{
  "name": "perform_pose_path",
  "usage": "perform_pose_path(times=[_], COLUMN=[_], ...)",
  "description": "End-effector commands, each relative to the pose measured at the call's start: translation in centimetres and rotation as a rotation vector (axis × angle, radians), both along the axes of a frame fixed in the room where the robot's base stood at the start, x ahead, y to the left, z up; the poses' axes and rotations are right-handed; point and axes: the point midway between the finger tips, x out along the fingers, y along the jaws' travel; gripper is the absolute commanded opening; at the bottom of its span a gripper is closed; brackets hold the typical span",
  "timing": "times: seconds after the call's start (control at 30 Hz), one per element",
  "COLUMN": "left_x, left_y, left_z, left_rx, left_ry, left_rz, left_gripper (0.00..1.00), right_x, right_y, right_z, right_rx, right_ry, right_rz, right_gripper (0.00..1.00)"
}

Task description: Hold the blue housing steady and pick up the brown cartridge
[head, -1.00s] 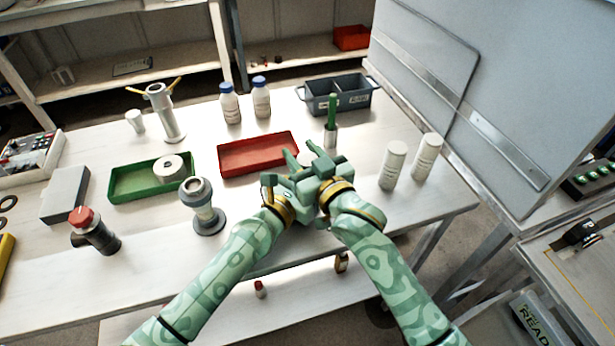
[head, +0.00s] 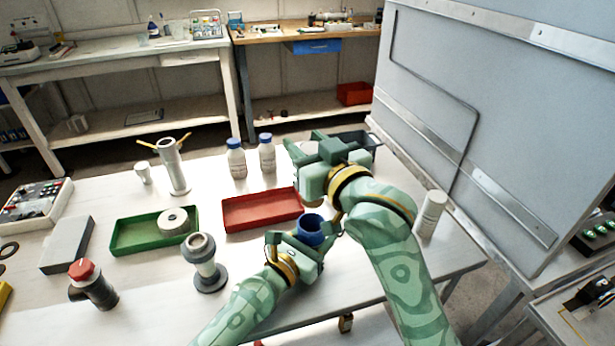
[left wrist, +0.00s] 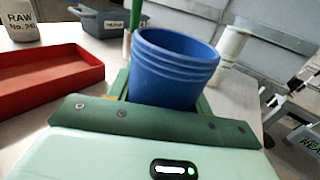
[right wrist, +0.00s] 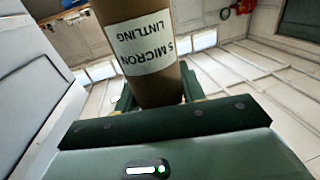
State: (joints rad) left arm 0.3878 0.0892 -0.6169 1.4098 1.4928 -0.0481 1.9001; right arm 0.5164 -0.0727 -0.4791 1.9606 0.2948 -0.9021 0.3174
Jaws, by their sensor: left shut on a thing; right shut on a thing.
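The blue housing (head: 312,228) stands roughly upright with its open round mouth up. My left gripper (head: 300,238) is shut around it near the table's front edge; the housing also fills the middle of the left wrist view (left wrist: 172,72). I cannot tell whether its base touches the table. The brown cartridge (right wrist: 150,80), with a white "5 MICRON" label, stands between the fingers of my right gripper (right wrist: 155,98) in the right wrist view. My right gripper (head: 306,145) is shut on it, above and behind the housing.
A red tray (head: 262,221) lies left of the housing, with a green tray (head: 125,236) farther left. A grey flanged fitting (head: 207,265) stands left of my left gripper. A grey bin (head: 362,140) sits behind my right gripper; a white canister (head: 430,212) stands to the right.

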Motion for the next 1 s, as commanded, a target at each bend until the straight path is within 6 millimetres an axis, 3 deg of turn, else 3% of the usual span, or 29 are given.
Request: perform_pose_path(times=[0.13, 0.47, 0.5, 0.57, 0.87, 1.0], left_x=[0.0, 0.0, 0.0, 0.0, -0.1, -1.4], left_y=[0.0, 0.0, 0.0, 0.0, 0.1, 0.8], left_z=[0.0, 0.0, 0.0, 0.0, 0.0, -0.1], left_rx=[0.0, 0.0, 0.0, 0.0, -0.001, -0.006], left_ry=[0.0, 0.0, 0.0, 0.0, 0.001, 0.002], left_rz=[0.0, 0.0, 0.0, 0.0, 0.0, -0.002], left_gripper=[0.23, 0.23, 0.61, 0.75, 0.75, 0.75], right_x=[0.0, 0.0, 0.0, 0.0, 0.0, 0.0], right_y=[0.0, 0.0, 0.0, 0.0, 0.0, 0.0], right_z=[1.8, 2.2, 2.2, 2.2, 2.2, 2.2], right_rx=[0.001, 0.0, 0.0, 0.0, 0.0, 0.0], right_ry=[-0.002, 0.0, 0.0, 0.0, 0.0, 0.0], right_rz=[0.0, 0.0, 0.0, 0.0, 0.0, 0.0], right_gripper=[0.03, 0.03, 0.03, 0.03, 0.03, 0.03])
